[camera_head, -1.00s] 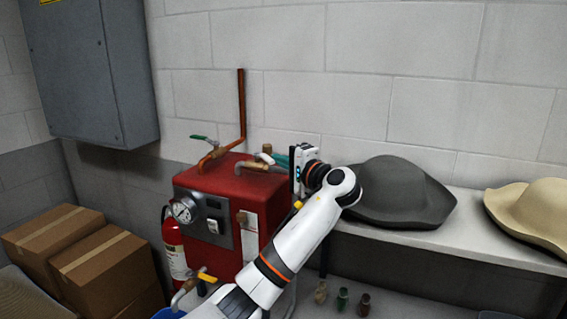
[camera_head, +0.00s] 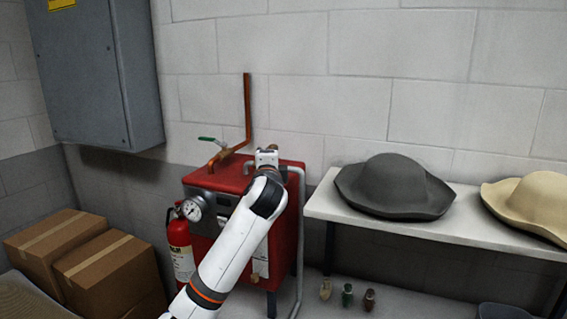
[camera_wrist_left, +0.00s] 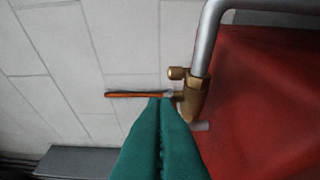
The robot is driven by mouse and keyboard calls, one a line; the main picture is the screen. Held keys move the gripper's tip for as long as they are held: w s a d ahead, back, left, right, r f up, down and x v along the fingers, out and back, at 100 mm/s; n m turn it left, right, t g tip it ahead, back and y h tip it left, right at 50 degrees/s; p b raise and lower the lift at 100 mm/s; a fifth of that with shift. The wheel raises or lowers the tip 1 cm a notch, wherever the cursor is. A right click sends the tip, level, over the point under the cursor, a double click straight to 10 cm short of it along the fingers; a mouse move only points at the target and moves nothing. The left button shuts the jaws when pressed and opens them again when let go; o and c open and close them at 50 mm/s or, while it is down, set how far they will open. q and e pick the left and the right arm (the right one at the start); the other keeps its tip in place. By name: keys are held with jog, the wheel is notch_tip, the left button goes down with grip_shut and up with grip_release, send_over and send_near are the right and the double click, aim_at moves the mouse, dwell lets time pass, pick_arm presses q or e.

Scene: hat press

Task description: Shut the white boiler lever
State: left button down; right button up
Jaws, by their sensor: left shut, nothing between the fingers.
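The red boiler (camera_head: 287,225) stands against the wall in the head view. In the left wrist view, a brass valve (camera_wrist_left: 190,100) sits on a grey pipe beside the red boiler (camera_wrist_left: 265,100). My left gripper (camera_wrist_left: 161,100), with green fingers, is shut and empty. Its tips are at the lever near the valve; I cannot tell if they touch. In the head view my left gripper (camera_head: 267,156) is over the boiler top, its fingertips and this lever hidden. My right gripper is not in view.
A green-handled valve (camera_head: 208,140) is on the copper pipe (camera_head: 247,110) left of my gripper. A shelf (camera_head: 322,205) with a grey hat (camera_head: 395,185) and a tan hat (camera_head: 530,200) is at the right. A fire extinguisher (camera_head: 181,250) and boxes (camera_head: 110,265) stand left.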

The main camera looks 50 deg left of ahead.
pick_arm(q)
jog(key=shift+s+a+r+m+t+h, duration=0.15)
jog(key=shift+s+a+m+t+h, duration=0.2)
jog(key=shift+s+t, duration=0.2)
jog(key=shift+s+a, duration=0.15)
jog(key=shift+a, duration=0.05)
jog(key=shift+s+a, duration=0.1)
